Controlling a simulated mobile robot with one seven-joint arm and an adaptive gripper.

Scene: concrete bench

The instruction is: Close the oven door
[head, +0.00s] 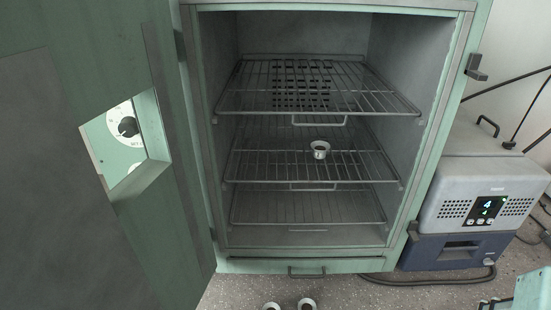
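The oven (312,265) is a pale green cabinet with a grey metal interior, facing me in the head view. Its door (180,230) stands wide open on the left side, swung out towards me, and fills the left of the picture. The door has a small window (150,175), and a white dial (125,127) on a green surface shows through it. A dark latch piece (476,67) sits on the oven's right front edge. My gripper is not in view.
Wire racks (330,172) fill the oven, with a small metal cup (320,149) on the middle one. A grey and blue device (480,205) with a lit display stands at right. Two small round items (306,304) are at the bottom edge. A cable (430,282) lies in front.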

